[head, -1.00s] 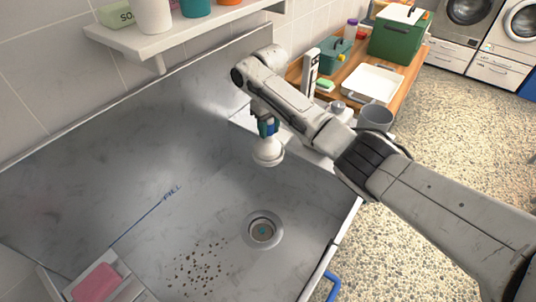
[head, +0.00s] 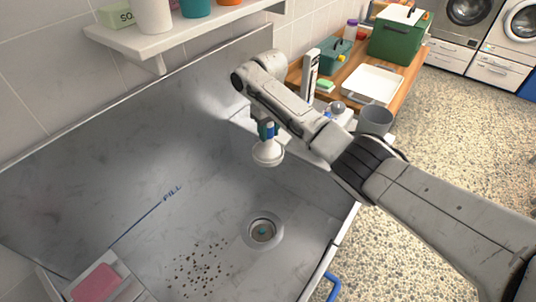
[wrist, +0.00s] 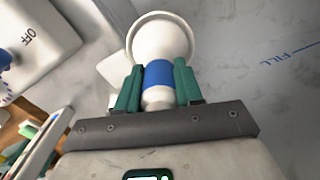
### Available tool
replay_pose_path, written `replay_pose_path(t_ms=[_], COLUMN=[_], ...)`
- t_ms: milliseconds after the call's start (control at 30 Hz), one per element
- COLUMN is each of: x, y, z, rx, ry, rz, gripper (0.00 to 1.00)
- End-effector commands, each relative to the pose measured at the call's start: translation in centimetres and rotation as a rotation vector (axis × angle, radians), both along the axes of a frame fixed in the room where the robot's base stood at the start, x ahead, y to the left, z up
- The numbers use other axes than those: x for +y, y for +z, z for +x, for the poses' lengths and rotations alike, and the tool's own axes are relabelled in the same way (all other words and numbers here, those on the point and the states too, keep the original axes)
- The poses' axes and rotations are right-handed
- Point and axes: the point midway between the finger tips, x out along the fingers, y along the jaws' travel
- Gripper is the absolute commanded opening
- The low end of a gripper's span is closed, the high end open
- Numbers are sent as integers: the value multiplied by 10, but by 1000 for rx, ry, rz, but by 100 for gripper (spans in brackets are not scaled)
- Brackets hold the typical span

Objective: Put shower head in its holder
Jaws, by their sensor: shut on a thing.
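The shower head (head: 268,153) is white with a blue band on its neck. It hangs face down over the steel basin (head: 215,215), clear of the bottom. My gripper (head: 267,130) is above it. In the wrist view, my gripper's green fingers (wrist: 158,82) are shut on the blue band, with the white head (wrist: 160,38) beyond them. A pale flat piece (wrist: 113,68) shows behind the left finger; I cannot tell whether it is the holder. No holder is clearly visible.
A white unit marked OFF (wrist: 35,40) with a blue knob is left in the wrist view. The basin has a drain (head: 262,230) and dark specks. A shelf (head: 180,35) overhangs it.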

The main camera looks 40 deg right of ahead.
Motion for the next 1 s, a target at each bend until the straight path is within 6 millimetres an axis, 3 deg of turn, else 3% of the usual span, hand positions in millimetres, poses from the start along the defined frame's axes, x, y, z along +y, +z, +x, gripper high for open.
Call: replay_pose_path(t_ms=[333,367,633,1000], x=[0,0,0,0], y=[0,0,0,5], z=[0,0,0,1], rx=[-1,-1,-1,-2], ry=[0,0,0,0], rz=[0,0,0,1], gripper=[0,37,63,65])
